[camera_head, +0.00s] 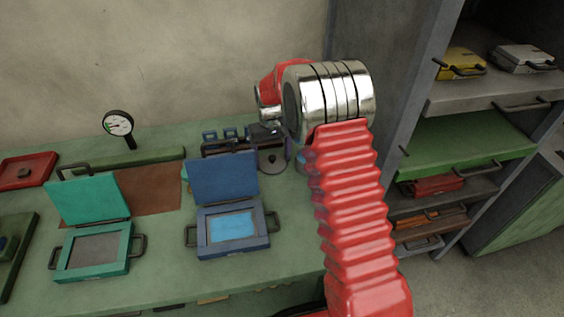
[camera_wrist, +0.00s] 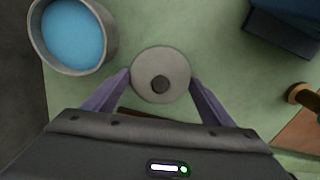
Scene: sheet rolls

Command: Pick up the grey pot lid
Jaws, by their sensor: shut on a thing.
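The grey pot lid (camera_wrist: 150,63) is a round disc with a dark knob in its middle, in the upper middle of the wrist view. My gripper (camera_wrist: 160,79) has its two purple fingers on either side of the lid, shut on its edge. In the head view the lid (camera_head: 272,166) shows below my gripper, partly covered by it, over the green bench. I cannot tell whether the lid still touches the bench.
A round grey pot with blue contents (camera_wrist: 107,22) stands left of the lid in the wrist view. An open blue case (camera_head: 231,246) and an open teal case (camera_head: 92,275) stand on the green bench (camera_head: 165,275). Shelves with cases (camera_head: 490,98) are at the right.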

